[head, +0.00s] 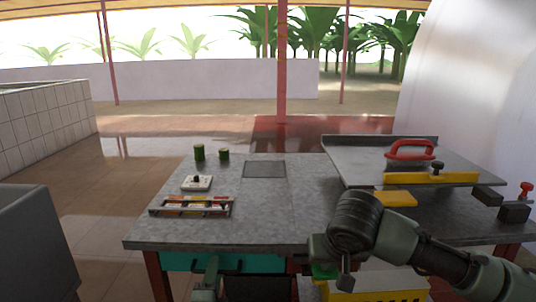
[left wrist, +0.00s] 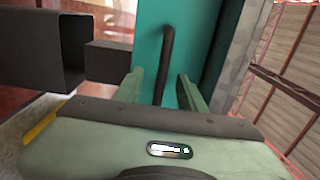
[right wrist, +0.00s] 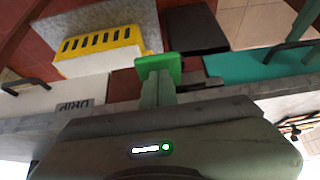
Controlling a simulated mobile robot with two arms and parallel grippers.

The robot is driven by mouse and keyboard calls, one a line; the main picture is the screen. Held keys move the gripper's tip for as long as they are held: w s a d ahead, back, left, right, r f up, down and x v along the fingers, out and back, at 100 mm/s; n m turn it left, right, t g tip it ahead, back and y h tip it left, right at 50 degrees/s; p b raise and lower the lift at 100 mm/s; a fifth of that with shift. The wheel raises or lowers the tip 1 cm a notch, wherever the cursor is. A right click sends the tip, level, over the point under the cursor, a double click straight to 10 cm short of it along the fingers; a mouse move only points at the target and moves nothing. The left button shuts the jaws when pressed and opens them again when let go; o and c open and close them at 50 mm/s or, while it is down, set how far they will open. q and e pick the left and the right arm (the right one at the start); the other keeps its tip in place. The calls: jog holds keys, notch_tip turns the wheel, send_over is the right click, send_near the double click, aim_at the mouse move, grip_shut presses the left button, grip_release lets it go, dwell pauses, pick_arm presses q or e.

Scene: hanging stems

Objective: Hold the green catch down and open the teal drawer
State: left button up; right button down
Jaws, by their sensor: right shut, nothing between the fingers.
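The teal drawer (head: 180,262) is under the left front of the tabletop and looks shut. Its dark bar handle (left wrist: 166,60) stands between the fingers of my left gripper (left wrist: 160,74), which is open. Contact with the handle cannot be told. The left gripper also shows low in the head view (head: 207,282). The green catch (right wrist: 160,68) is beside the drawer at the table's front. My right gripper (right wrist: 157,88) is shut and empty, its fingertips at the catch, seemingly touching it. How far down the catch is cannot be told. The catch (head: 325,271) is partly hidden in the head view.
On the grey tabletop (head: 270,215) are a rack (head: 190,206), a white block (head: 197,183) and two green cylinders (head: 199,152). A slanted plate with a red handle (head: 411,150) stands at right. A yellow slotted crate (right wrist: 100,45) and a white labelled front (right wrist: 60,97) are near the catch.

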dwell(0.4)
pick_arm(q)
jog(key=shift+c, duration=0.3)
pick_arm(e)
jog(key=shift+f, duration=1.4)
pick_arm(q)
grip_shut()
